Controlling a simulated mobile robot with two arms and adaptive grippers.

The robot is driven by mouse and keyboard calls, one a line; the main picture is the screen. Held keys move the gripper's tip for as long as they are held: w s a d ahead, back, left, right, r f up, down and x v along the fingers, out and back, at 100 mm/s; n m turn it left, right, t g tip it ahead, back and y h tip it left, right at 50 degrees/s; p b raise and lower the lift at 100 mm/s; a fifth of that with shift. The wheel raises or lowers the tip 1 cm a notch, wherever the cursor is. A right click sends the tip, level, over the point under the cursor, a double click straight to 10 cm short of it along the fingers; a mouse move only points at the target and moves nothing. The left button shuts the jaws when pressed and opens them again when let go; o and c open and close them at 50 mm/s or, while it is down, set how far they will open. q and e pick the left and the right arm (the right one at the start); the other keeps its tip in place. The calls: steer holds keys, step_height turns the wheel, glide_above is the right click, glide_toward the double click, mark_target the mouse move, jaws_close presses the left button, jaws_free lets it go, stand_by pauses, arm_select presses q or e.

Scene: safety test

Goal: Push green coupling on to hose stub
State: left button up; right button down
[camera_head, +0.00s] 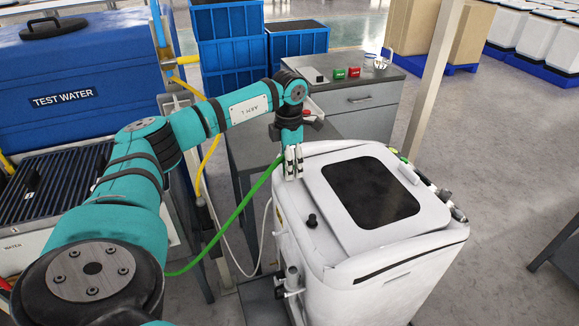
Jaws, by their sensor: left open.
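My left gripper (293,163) points down at the back left corner of the white machine (425,243). Its pale fingers look close together, but they are open. A green hose (236,212) rises from the lower left and its upper end disappears beside or behind the gripper. I cannot make out a green coupling there, and cannot tell whether the fingers touch the hose. A grey metal fitting (291,281) sticks out low on the machine's left side; I cannot tell if it is the hose stub. My right gripper is not in view.
A grey bench (372,118) behind the machine carries small green (339,73) and red (354,72) blocks. A blue TEST WATER tank (95,65) stands left, with yellow piping (205,170) nearby. A pale post (434,75) rises behind. Floor at right is mostly clear.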

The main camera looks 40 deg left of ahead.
arm_select(q)
steer(key=shift+p, duration=0.35)
stand_by(0.6)
steer(key=shift+c, duration=0.2)
jaws_close()
steer(key=shift+r, duration=0.1)
steer(key=shift+r+p, duration=2.45)
steer(key=shift+r, duration=0.5)
steer(key=shift+d, duration=0.1)
